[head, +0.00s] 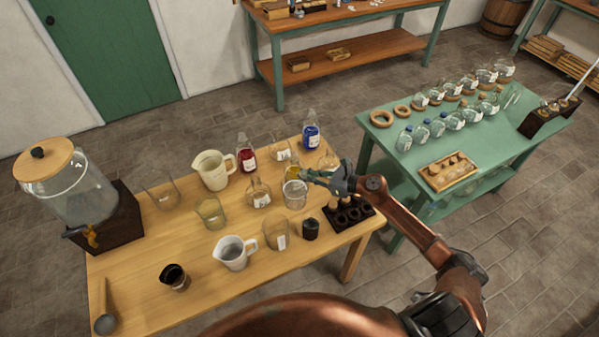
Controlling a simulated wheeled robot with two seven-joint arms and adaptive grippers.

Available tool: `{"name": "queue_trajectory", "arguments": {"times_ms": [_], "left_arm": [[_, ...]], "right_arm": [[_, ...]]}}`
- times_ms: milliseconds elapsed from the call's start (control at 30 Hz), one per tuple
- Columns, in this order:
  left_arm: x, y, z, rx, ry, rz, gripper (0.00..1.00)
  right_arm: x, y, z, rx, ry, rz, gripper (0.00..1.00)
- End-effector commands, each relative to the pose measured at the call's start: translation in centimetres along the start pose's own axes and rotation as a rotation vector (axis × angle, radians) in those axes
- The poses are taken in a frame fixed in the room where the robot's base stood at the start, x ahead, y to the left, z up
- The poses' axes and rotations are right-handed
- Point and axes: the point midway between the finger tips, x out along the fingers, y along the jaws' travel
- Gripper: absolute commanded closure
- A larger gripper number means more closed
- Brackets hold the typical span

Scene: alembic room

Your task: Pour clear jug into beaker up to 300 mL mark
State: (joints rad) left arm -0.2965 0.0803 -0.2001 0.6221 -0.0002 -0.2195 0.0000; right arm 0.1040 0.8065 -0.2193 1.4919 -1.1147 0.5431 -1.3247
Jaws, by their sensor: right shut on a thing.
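My right gripper (309,177) comes in from the right and is shut at the rim of a clear glass vessel (295,196) near the table's right end. I cannot tell whether this vessel is the clear jug or a beaker. Its contents are too small to make out. A pale jug with a handle (235,254) stands at the table's front, with a clear glass vessel (276,234) to its right. A cream jug (212,171) stands farther back. Other clear beaker-like glasses stand at left (160,192) and centre (211,213). My left gripper is not in view.
The wooden table (130,297) also holds a dispenser (75,195), red (246,158) and blue (311,138) bottles, a labelled flask (259,194), a dark cup (174,277), a black jar (311,230) and a dark rack (349,214). A green table (489,147) with flasks stands right.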

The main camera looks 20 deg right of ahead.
Motion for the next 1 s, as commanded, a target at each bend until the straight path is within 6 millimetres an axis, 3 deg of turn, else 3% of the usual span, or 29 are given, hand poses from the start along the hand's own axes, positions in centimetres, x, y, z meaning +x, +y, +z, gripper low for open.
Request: {"name": "queue_trajectory", "arguments": {"times_ms": [167,333,900,1000], "left_arm": [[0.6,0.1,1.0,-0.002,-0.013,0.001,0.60],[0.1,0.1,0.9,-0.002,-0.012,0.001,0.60],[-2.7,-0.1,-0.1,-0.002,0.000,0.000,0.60],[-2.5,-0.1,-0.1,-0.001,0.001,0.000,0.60]], "right_arm": [[0.8,0.2,-0.8,-0.002,-0.005,0.005,1.00],[0.9,0.7,-0.5,-0.055,-0.006,-0.007,1.00],[0.2,4.1,1.6,-0.480,-0.007,-0.143,1.00],[0.2,4.0,1.4,-0.483,-0.007,-0.145,1.00]]}}
